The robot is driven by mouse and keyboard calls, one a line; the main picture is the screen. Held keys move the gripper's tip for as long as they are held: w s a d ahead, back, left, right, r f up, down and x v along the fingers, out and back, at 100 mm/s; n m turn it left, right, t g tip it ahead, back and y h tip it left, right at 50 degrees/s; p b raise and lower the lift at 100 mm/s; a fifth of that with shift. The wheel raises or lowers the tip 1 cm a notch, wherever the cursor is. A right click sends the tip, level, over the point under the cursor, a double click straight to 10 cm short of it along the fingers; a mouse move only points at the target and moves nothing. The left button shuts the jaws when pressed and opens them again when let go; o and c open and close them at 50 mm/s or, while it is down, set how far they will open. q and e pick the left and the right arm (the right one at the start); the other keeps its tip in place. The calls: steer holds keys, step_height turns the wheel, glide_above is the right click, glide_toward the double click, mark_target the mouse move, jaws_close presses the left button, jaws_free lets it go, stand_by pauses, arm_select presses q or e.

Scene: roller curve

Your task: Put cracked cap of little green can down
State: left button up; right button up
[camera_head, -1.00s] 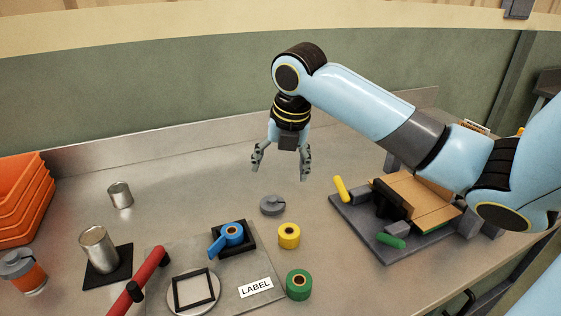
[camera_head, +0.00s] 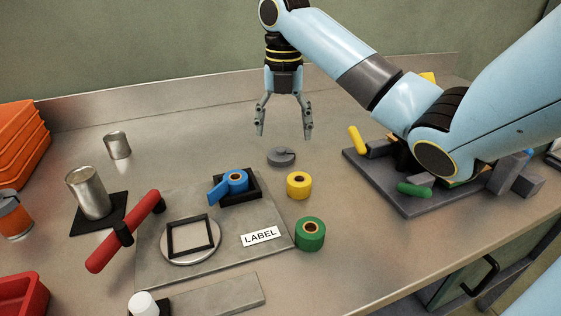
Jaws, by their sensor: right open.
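A grey round cap (camera_head: 281,156) with a notch-like line on its top lies flat on the steel table, behind the yellow tape roll. My right gripper (camera_head: 284,136) is open and empty. It points down just above and behind the cap in the picture, apart from it. No green can shows. A small bare metal can (camera_head: 118,145) stands at the back left, and a larger metal can (camera_head: 90,193) stands tilted in the picture on a black pad. My left gripper is not in view.
A grey fixture board (camera_head: 408,205) lies right. Orange bins (camera_head: 20,140) stand left.

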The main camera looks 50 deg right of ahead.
mark_target(283, 149)
steer(key=shift+f+b, duration=0.35)
steer(key=shift+f, duration=0.2)
step_height(283, 149, down, 4)
steer(key=shift+r+b, duration=0.25)
steer(key=shift+b, duration=0.5)
steer(key=shift+f, duration=0.45)
steer(key=c, duration=0.8)
steer(key=shift+r, duration=0.15)
